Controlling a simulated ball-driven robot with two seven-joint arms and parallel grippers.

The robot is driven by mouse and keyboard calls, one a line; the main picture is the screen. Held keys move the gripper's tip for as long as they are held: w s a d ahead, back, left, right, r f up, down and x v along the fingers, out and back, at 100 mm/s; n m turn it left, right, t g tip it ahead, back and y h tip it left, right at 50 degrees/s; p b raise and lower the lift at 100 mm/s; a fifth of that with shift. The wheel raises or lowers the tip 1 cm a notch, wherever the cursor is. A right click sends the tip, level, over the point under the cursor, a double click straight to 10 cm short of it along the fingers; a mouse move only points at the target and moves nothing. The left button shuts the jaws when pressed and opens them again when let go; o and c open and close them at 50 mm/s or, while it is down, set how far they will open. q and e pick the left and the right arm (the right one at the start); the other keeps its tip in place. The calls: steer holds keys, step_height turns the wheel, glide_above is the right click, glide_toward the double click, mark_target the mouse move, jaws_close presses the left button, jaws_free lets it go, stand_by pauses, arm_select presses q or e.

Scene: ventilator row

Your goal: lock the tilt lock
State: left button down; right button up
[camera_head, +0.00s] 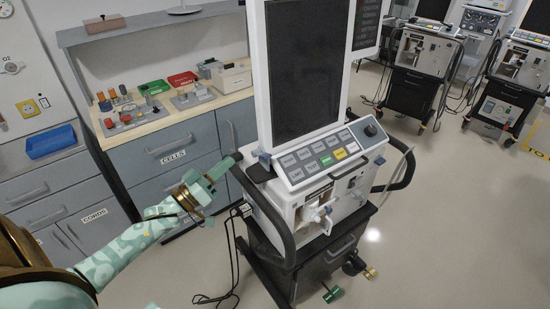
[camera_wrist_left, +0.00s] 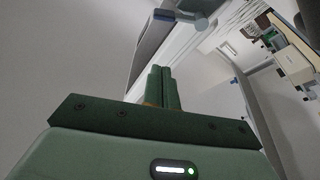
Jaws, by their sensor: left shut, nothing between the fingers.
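The ventilator's tall screen (camera_head: 308,70) stands upright above a sloping key panel (camera_head: 330,155). A small blue-grey lever (camera_head: 264,159) sits at the screen's lower left corner and looks like the tilt lock; I cannot tell its lock state. In the left wrist view a blue-tipped grey knob (camera_wrist_left: 194,20), probably the same part, shows beyond the fingers. My left gripper (camera_head: 227,166) is left of the lever, apart from it, close to the end of the black side rail. Its fingers (camera_wrist_left: 160,72) are shut and empty. My right gripper is not in view.
The black side rail (camera_head: 270,205) curves along the cart's left side. A counter (camera_head: 170,110) with small parts and red and green trays stands behind left. Cables (camera_head: 230,270) hang down to the floor. More ventilators (camera_head: 425,55) stand back right. The floor at right is clear.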

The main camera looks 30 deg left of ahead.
mark_target(263, 155)
arm_select(q)
steer(key=shift+s+n, duration=0.1)
steer(key=shift+n, duration=0.4)
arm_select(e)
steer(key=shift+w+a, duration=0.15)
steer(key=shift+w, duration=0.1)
arm_select(q)
steer(key=shift+r, duration=0.1)
steer(key=w+d, duration=0.4)
steer(key=w, duration=0.4)
steer(key=shift+w+d+f+b, duration=0.15)
steer(key=shift+d+f+b, duration=0.05)
steer(key=shift+f+b, duration=0.25)
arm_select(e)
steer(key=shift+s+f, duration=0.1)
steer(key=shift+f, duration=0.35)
arm_select(q)
steer(key=shift+f+m, duration=0.1)
steer(key=shift+m, duration=0.2)
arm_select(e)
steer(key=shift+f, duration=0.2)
